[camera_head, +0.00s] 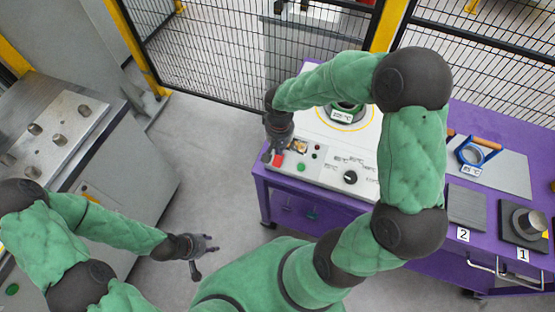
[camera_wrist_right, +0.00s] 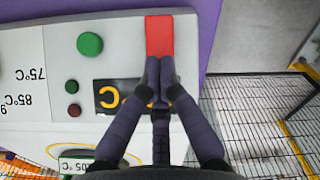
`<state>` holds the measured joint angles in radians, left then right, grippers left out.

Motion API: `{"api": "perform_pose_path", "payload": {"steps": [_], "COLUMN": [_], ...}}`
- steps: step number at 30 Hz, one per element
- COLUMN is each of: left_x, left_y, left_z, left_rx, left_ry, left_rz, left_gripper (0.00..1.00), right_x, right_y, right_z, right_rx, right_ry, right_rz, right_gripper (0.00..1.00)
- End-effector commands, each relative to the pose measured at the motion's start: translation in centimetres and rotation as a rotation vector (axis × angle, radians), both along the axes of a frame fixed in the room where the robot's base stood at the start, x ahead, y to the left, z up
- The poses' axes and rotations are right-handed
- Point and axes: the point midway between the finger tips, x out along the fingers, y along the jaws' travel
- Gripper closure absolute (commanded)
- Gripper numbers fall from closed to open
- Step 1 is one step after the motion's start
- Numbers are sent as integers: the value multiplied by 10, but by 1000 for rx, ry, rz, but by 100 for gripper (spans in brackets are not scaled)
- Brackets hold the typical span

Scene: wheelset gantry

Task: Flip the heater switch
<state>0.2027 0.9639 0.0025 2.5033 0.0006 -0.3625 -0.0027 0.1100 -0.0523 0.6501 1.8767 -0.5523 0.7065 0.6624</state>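The white heater panel (camera_head: 310,165) has a red rectangular switch (camera_head: 277,160) at its left end, which also shows in the right wrist view (camera_wrist_right: 159,34). My right gripper (camera_head: 275,150) is over this end of the panel. In the right wrist view its fingertips (camera_wrist_right: 160,66) are together, with nothing seen between them, at the near edge of the red switch. I cannot tell whether they touch it. My left gripper (camera_head: 203,257) is open and empty above the grey floor, away from the heater.
The panel also has a green button (camera_wrist_right: 90,44), small red and green lamps and a black dial (camera_head: 350,177). The purple table (camera_head: 262,190) carries a blue-framed tool (camera_head: 472,152) and a metal part (camera_head: 528,222). A black mesh fence (camera_head: 205,50) stands behind. A grey cabinet stands left.

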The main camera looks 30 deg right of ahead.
Motion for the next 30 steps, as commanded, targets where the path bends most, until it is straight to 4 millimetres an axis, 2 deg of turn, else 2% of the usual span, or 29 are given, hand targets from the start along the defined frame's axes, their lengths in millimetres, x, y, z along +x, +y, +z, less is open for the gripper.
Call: {"api": "perform_pose_path", "payload": {"steps": [3,24,30], "left_x": [0,0,0], "left_y": [0,0,0], "left_z": [9,42,44], "left_rx": [0,0,0], "left_ry": [0,0,0], "left_rz": [0,0,0], "left_gripper": [60,60,60], "right_x": [0,1,0], "right_y": [0,0,0], "right_z": [11,59,62], "right_rx": [0,0,0], "right_ry": [-2,-2,-1], "right_rz": [0,0,0], "right_gripper": [100,100,100]}}
